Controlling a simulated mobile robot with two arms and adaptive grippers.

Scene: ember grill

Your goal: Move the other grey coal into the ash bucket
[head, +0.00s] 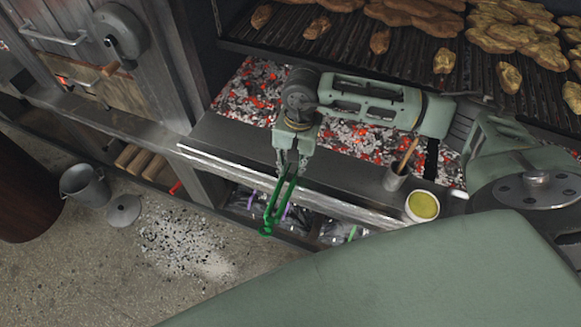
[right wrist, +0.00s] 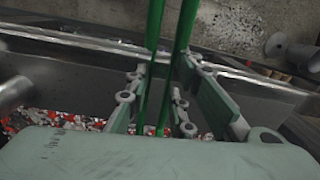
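My right gripper (head: 292,148) is shut on a pair of green tongs (head: 283,195), which hang down past the front ledge of the grill. The tongs also show between the fingers in the right wrist view (right wrist: 165,60). I cannot make out a coal between their tips. The ash bucket (head: 85,186), a grey metal pail with a handle, stands open on the floor at the left. It also shows at the right of the right wrist view (right wrist: 289,50). The ember bed (head: 240,98) holds mixed red and grey coals; I cannot single out the grey coal. My left gripper is not in view.
A round lid (head: 123,210) lies beside the bucket, near scattered ash (head: 180,240). A cup with a brush (head: 396,178) and a yellow-filled bowl (head: 422,206) stand on the ledge at the right. The grate (head: 350,45) with food is above the embers. Wrapped bags sit on the low shelf.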

